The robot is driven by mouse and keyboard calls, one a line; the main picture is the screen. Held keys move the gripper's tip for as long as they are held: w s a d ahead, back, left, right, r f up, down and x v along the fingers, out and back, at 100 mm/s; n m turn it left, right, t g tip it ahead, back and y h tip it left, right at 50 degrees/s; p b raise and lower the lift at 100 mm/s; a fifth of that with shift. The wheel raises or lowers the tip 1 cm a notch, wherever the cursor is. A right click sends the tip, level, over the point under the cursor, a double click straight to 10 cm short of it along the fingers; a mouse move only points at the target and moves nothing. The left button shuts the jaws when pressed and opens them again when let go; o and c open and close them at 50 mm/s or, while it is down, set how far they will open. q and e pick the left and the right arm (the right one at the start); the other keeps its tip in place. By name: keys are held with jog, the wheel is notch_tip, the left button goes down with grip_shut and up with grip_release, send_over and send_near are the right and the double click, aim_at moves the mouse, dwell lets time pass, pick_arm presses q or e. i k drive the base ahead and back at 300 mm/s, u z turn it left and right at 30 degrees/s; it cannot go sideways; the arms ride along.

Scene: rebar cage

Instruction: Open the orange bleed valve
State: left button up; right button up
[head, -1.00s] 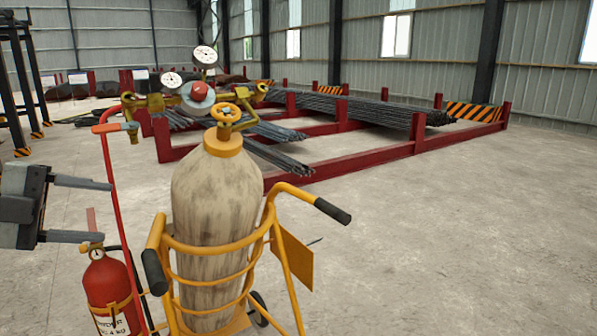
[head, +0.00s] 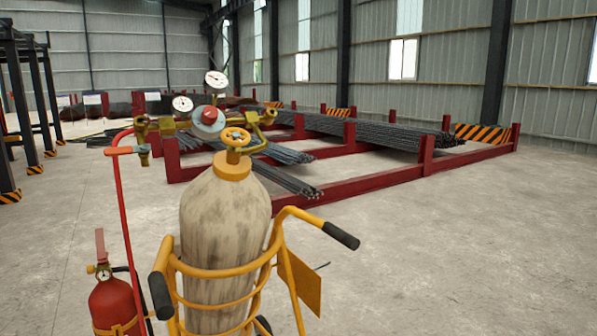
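An orange-yellow handwheel (head: 235,138) sits upright on top of a worn beige gas cylinder (head: 224,225) in the head view. It is the only orange valve wheel I see; whether it is open or closed cannot be told. Behind it is a brass regulator (head: 167,127) with a red-centred round knob (head: 208,119) and two white dial gauges, one at upper right (head: 216,80) and one at left (head: 183,103). Neither of my grippers is in view, and nothing touches the handwheel.
The cylinder stands in a yellow hand cart (head: 291,272) with black grips. A red fire extinguisher (head: 113,302) and a red upright pole (head: 123,205) are at its left. Red racks (head: 392,163) with rebar bundles lie behind. The concrete floor at right is clear.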

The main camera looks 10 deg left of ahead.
aim_at(121, 150)
jog(key=k, duration=0.35)
jog(key=u, duration=0.55)
jog(key=i, duration=1.3)
jog(key=z, duration=0.05)
